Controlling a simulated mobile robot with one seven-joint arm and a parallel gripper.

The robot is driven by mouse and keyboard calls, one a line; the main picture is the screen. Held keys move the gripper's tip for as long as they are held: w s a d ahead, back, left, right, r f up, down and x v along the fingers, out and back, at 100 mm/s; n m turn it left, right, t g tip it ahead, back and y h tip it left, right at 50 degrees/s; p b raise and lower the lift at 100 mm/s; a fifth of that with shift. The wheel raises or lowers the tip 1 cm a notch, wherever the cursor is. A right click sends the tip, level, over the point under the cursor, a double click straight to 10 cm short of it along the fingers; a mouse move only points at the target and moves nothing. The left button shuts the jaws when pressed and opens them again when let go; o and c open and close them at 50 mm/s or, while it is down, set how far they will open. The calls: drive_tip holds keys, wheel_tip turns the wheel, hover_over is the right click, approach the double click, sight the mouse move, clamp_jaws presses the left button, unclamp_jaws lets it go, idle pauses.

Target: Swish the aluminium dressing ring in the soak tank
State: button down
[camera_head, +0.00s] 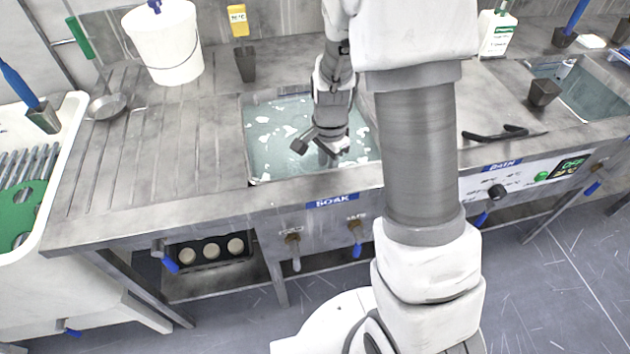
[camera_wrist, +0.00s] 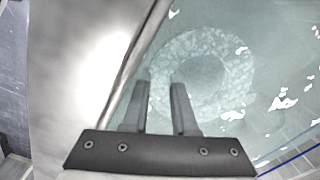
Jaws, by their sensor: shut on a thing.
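The soak tank (camera_head: 290,181) is sunk in the steel counter above a blue SOAK label and holds greenish water with white foam patches. My gripper (camera_head: 328,158) reaches down into it; the fingers' lower ends are hidden in the head view. In the wrist view, the pale, mottled dressing ring (camera_wrist: 236,68) lies under the water surface. My gripper (camera_wrist: 160,88) has its two fingers on either side of the ring's left wall, shut on it. The ring is close to the tank's rim. I cannot tell whether it touches the tank bottom.
A white bucket (camera_head: 165,42) stands on the ribbed drainboard (camera_head: 130,150) left of the tank. A dark cup (camera_head: 245,64) stands behind the tank. A black tool (camera_head: 503,132) lies right of it. A second basin (camera_head: 590,92) is at the far right.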

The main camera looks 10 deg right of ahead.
drive_tip(key=shift+r+p, duration=0.45)
drive_tip(key=shift+r, duration=0.35)
drive_tip(key=shift+f+b, duration=0.85)
drive_tip(key=shift+f, duration=0.35)
drive_tip(key=shift+r, duration=0.15)
wheel_tip(320, 180, up, 12)
drive_tip(key=p, duration=1)
drive_tip(key=shift+r, duration=0.15)
